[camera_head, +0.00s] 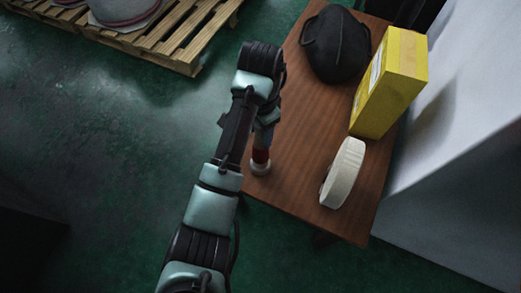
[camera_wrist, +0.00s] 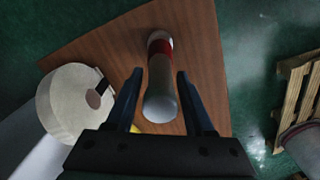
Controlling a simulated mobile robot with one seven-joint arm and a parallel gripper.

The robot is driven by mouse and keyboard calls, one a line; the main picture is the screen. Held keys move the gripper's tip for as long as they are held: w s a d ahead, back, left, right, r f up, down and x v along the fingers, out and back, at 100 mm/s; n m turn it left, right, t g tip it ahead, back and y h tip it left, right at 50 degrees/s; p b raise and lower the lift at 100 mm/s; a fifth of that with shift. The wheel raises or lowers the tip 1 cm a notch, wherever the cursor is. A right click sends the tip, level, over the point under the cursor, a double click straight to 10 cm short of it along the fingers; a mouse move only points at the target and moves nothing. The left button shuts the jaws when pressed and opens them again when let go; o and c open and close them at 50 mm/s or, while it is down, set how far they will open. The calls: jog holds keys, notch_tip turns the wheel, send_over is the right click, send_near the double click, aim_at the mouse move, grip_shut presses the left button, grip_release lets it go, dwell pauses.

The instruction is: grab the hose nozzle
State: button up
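The hose nozzle (camera_wrist: 160,85) is a grey cylinder with a red band and a pale end. It is on the brown wooden table (camera_wrist: 205,55), near the edge. In the head view its red band and pale base (camera_head: 261,160) show just beyond my arm, and its upper part is hidden. My gripper (camera_wrist: 159,74) is open, pointing toward the table. In the wrist view its two dark fingers lie on either side of the nozzle, with a gap on each side. I cannot tell whether the fingertips are level with the nozzle or above it.
A cream tape roll (camera_head: 343,173) stands on the table right of the nozzle. A wooden pallet (camera_head: 160,35) lies on the green floor at upper left. A pale wall or panel is at right.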

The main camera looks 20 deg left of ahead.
grip_shut()
dwell(1.1)
